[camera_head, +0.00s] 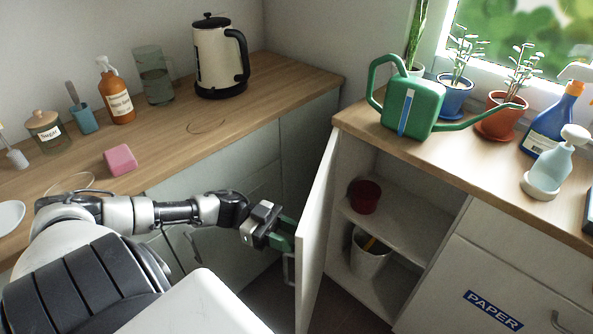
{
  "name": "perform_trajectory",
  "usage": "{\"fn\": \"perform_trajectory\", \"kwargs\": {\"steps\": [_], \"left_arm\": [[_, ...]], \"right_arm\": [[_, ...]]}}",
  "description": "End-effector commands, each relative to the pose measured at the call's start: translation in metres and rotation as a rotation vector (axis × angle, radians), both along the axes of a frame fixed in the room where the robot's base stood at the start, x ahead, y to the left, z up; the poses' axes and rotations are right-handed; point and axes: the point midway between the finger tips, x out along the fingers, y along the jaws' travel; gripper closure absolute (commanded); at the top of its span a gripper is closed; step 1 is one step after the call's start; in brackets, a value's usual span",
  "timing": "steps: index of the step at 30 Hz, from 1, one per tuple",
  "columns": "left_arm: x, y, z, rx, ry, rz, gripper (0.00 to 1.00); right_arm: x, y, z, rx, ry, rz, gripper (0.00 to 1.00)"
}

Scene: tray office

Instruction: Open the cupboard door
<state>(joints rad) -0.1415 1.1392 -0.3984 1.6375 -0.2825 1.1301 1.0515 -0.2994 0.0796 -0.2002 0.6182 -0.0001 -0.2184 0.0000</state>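The white cupboard door (316,235) stands swung well open at the left side of the cupboard under the right counter. A light handle (287,268) shows at its outer face. My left gripper (287,240) is at the outer face of the door, near the handle's upper end. Its green fingers are partly hidden behind the door's edge, so I cannot tell whether they are open or shut or hold the handle. Inside the cupboard, a dark red pot (364,197) stands on the shelf (405,232) and a pale bin (368,262) stands below. My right gripper is not in view.
The right counter (365,122) carries a green watering can (411,104), potted plants and spray bottles. A drawer labelled PAPER (493,310) is right of the cupboard. The left counter (230,115) holds a kettle (218,62), bottles and a pink sponge (120,160).

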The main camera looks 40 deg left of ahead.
Motion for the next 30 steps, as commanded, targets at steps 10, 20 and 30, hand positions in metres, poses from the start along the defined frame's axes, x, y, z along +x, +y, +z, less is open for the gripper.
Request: {"fn": "perform_trajectory", "kwargs": {"steps": [10,20,30], "left_arm": [[0.006,-0.019,0.011,0.001,0.0,0.001,0.64],[0.013,-0.015,0.002,0.001,-0.006,0.05,0.88],[0.05,0.041,-0.166,0.183,0.068,0.736,1.0]], "right_arm": [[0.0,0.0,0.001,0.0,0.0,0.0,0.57],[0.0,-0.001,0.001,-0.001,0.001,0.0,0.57],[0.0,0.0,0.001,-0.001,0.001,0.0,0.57]]}}
